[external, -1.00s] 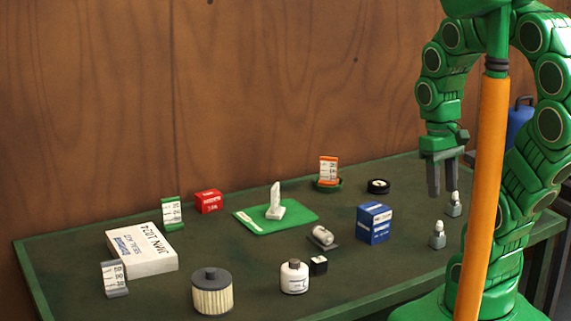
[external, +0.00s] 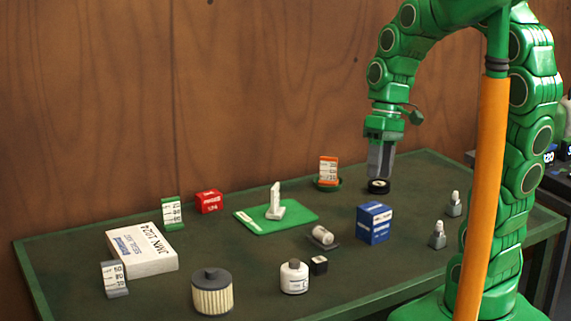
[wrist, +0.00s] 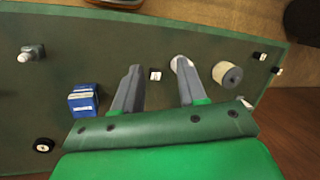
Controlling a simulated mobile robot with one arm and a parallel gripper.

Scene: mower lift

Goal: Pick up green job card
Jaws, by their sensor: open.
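The green job card (external: 172,212), a small upright card with white face and printed lines on a green backing, stands at the back left of the bench, behind the white box. I cannot make it out in the wrist view. My gripper (external: 380,174) points down at the back right, with its fingertips just above or in front of the black round part, far to the right of the card. In the wrist view my gripper (wrist: 157,82) has its two fingers apart with nothing held between them.
An orange card (external: 328,170) and grey card (external: 115,278) stand on the bench. A green mat (external: 252,222) bears a white upright piece. A red box (external: 208,201), white box (external: 142,250), blue box (external: 374,223), filter (external: 212,294) and black round part (external: 379,186) stand around.

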